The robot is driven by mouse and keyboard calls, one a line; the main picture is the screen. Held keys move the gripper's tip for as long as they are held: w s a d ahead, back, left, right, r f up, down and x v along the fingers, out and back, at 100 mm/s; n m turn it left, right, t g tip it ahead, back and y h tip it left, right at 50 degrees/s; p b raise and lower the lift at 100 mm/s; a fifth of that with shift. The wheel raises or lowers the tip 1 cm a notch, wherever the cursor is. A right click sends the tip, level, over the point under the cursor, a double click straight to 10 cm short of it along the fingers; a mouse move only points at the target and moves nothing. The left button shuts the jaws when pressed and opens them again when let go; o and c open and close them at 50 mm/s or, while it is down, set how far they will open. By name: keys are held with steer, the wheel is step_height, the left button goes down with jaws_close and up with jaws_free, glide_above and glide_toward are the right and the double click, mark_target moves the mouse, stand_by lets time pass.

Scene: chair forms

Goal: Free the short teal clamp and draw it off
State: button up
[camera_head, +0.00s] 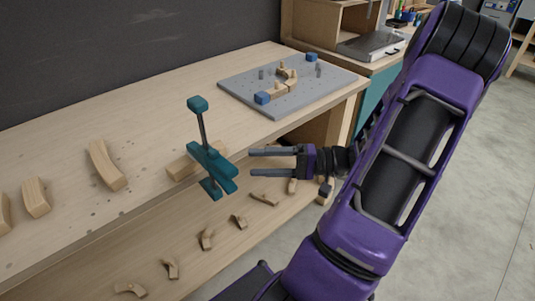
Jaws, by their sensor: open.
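The teal clamp (210,160) is at the front edge of the wooden bench, around the edge and beside a wooden block (183,165). A grey rod rises from its body to a teal knob (198,104), and a teal foot (211,189) shows lower down. I cannot tell how tightly it grips. My gripper (252,163) is open and empty, its two grey fingers pointing left toward the clamp, just right of it and apart from it.
A grey pegboard (290,88) with blue blocks and curved wood pieces lies at the back right of the bench (60,150). Several curved wood pieces lie at left and on the lower shelf (225,250). Open floor (440,240) is at right.

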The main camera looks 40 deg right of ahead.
mark_target(220, 157)
steer(key=shift+m+t+h, duration=0.3)
steer(key=shift+m+t, duration=0.1)
steer(key=shift+t, duration=0.1)
steer(key=x, duration=0.6)
steer(key=b+x, duration=0.1)
steer(key=x, duration=0.3)
steer(key=shift+w+d, duration=0.35)
steer(key=shift+d, duration=0.05)
steer(key=shift+r, duration=0.1)
jaws_close()
stand_by(0.5)
